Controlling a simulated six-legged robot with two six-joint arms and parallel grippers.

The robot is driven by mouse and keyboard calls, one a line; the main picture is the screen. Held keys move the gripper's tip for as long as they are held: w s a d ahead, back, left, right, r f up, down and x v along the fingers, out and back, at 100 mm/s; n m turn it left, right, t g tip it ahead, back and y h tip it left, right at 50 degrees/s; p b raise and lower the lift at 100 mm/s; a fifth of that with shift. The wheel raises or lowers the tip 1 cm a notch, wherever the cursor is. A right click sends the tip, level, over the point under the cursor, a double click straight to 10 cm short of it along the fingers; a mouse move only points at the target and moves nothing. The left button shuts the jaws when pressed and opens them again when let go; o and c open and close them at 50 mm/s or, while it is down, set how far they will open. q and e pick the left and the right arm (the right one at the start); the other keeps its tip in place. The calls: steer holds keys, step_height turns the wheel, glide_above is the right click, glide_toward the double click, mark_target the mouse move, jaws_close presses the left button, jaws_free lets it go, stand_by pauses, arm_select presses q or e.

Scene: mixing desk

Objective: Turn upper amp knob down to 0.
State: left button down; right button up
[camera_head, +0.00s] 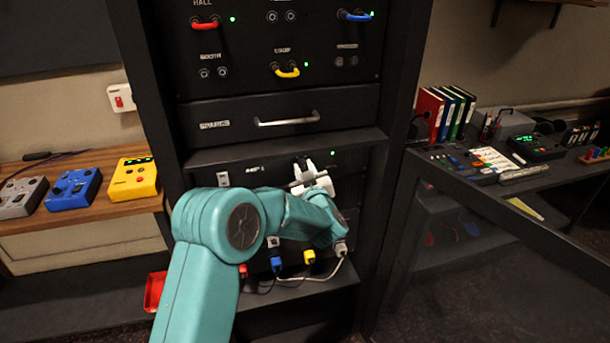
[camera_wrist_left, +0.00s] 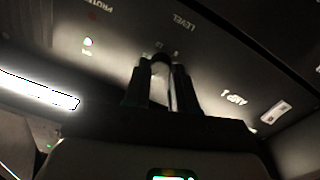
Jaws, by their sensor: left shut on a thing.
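The upper amp (camera_head: 225,163) is a dark panel in the rack with an "AMP 1" label and a lit green light at its right. My left arm reaches across to it, and my left gripper (camera_head: 306,172) is at the panel's middle. In the left wrist view the picture is turned over, and the gripper's fingers (camera_wrist_left: 161,85) are shut around the amp knob (camera_wrist_left: 160,61) below the "LEVEL" lettering. The fingers hide most of the knob, so its pointer setting cannot be read. My right gripper is not in view.
A drawer handle (camera_head: 287,118) sticks out above the amp. Red, blue and yellow plugs and a white cable (camera_head: 318,277) are below, partly behind my arm. A side desk (camera_head: 560,181) stands right; a shelf with a yellow box (camera_head: 134,180) is left.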

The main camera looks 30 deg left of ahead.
arm_select(q)
steer(key=n+b, duration=0.2)
steer(key=b, duration=0.1)
steer(key=n+b, duration=0.2)
steer(key=b, duration=0.2)
steer(key=n+b, duration=0.3)
steer(key=b, duration=0.1)
steer(key=shift+f, duration=0.4)
steer(key=n+b, duration=0.9)
steer(key=b, duration=0.1)
steer(key=shift+n+y, duration=0.3)
steer(key=shift+y, duration=0.1)
steer(key=n+b, duration=0.3)
steer(key=n, duration=0.1)
steer(key=shift+n+b, duration=0.3)
steer(key=n+b, duration=0.3)
steer(key=n, duration=0.2)
steer(key=shift+r+n+g, duration=0.1)
steer(key=shift+n+g, duration=0.3)
steer(key=n+b, duration=0.2)
steer(key=n, duration=0.2)
steer(key=shift+w+d+r+n, duration=0.1)
steer(key=shift+n, duration=0.2)
steer(key=shift+r+n+b, duration=0.1)
steer(key=shift+n+b, duration=0.6)
steer(key=shift+n, duration=1.6)
